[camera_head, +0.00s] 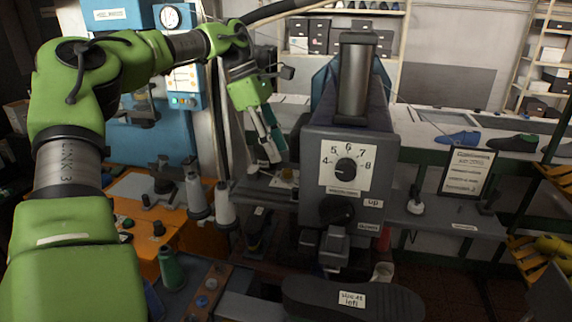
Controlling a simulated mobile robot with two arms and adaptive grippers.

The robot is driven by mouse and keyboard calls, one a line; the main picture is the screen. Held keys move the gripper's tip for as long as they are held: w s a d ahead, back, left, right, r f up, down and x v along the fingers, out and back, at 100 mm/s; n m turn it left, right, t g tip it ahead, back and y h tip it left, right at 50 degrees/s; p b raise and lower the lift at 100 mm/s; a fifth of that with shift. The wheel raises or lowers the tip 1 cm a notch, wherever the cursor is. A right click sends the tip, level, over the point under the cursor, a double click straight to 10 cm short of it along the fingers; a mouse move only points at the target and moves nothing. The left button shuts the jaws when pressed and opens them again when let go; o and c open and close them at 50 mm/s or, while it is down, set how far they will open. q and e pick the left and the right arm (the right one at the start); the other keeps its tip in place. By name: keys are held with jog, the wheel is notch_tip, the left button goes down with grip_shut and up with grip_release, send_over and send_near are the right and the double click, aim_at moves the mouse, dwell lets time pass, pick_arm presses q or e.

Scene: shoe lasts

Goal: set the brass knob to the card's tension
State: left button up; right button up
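The machine (314,150) stands in the middle, with a white dial plate (328,181) numbered 4 to 8. The dark dial knob (345,166) sits at its centre; its pointer is too small to read surely. A small yellowish, brass-like knob (287,174) shows on the shelf left of the machine; I cannot tell if it is the task's brass knob. A framed card (467,172) stands on the right shelf, its text too small to read. My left gripper (274,150) hangs fingers down above the brass-like piece, apart from the dial. Its finger gap is unclear. My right gripper is out of view.
A black lever knob (337,210) sits below the dial beside small labels. A dark sole-shaped piece (352,298) with a white label is at the front. Thread cones (226,203) stand left on the orange bench. The right shelf (440,219) is mostly clear.

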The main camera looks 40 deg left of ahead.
aim_at(287, 170)
pick_arm(q)
jog(key=shift+p+x, duration=0.65)
jog(key=shift+x, duration=2.3)
grip_shut()
